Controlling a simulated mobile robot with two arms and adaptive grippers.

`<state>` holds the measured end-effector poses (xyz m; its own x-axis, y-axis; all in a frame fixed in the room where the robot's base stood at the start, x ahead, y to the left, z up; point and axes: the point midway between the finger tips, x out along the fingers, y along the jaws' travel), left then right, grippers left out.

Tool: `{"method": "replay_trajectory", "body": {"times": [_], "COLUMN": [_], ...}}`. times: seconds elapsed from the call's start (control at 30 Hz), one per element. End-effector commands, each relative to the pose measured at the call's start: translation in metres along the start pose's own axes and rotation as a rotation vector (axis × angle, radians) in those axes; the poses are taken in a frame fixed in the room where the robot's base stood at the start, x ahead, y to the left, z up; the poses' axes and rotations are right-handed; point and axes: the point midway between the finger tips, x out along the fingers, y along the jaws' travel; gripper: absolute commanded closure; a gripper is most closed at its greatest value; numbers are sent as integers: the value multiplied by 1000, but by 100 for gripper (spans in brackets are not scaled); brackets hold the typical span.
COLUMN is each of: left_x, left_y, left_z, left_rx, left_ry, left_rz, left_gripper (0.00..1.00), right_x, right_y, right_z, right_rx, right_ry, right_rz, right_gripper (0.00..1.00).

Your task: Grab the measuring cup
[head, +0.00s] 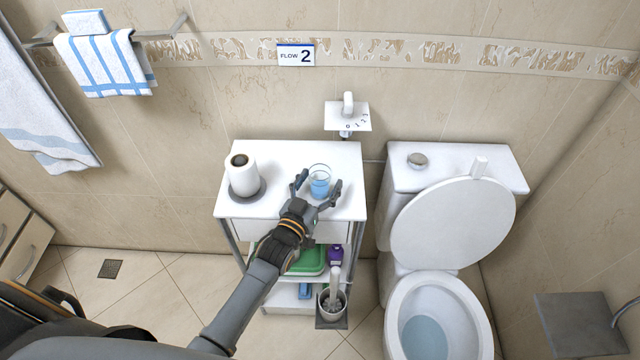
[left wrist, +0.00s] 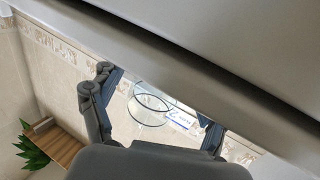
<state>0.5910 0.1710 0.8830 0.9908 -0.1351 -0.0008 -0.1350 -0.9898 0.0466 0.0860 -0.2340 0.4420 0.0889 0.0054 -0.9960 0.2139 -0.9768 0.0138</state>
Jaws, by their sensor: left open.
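The measuring cup (head: 320,187) is a small clear cup with light blue in its lower part, standing upright on the white vanity top (head: 283,153). In the left wrist view its clear round rim (left wrist: 150,103) shows between the fingers. My left gripper (head: 318,182) is open, with one finger to the left of the cup and the other to its right. The cup stands between the fingertips; I cannot tell whether either finger touches it. My right gripper is not in view.
A wall fixture (head: 347,116) is behind the vanity. A toilet (head: 452,222) is close on the right. Lower shelves hold a green tray (head: 311,262) and a purple bottle (head: 335,255).

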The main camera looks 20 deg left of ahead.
Motion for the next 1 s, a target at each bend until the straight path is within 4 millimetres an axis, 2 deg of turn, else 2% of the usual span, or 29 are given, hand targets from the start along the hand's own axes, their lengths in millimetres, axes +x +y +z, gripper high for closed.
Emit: {"method": "replay_trajectory", "body": {"times": [0.13, 0.4, 0.43, 0.77, 1.0], "left_x": [0, -1, -1, -1, 0], "left_y": [0, 0, 0, 0, 0], "left_z": [0, 0, 0, -1, -9], "left_rx": [0, 0, 0, 0, 0], "left_ry": [0, 0, 0, 1, 2], "left_rz": [0, 0, 0, 0, 0], "left_gripper": [26, 81, 85, 85, 85], "right_x": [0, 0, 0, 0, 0], "right_y": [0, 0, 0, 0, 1], "right_z": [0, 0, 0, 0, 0], "right_rx": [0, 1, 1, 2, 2], "right_ry": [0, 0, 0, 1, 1], "right_rz": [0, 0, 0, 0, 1], "right_gripper": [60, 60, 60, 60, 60]}}
